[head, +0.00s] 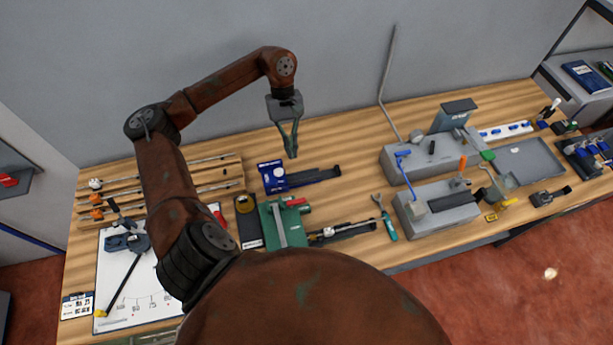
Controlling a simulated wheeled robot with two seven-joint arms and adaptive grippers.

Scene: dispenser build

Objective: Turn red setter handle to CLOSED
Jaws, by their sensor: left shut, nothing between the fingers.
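A small red handle (295,202) shows at the upper right of a green fixture (270,226) near the middle of the bench. I take it for the red setter handle, but no CLOSED mark is readable at this size. The handle appears to lie roughly level, pointing right. My left gripper (291,152) hangs fingers down behind the fixture, above the back of the bench. Its fingers are together and empty, and it is apart from the handle. My right gripper is not in view.
A blue box (272,178) with a dark tool lies between the gripper and fixture. A wrench (384,215) lies to the right. Grey machines (437,207) with blue and orange levers stand further right. Rods on a wooden rack (165,190) and a white sheet (150,295) lie left.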

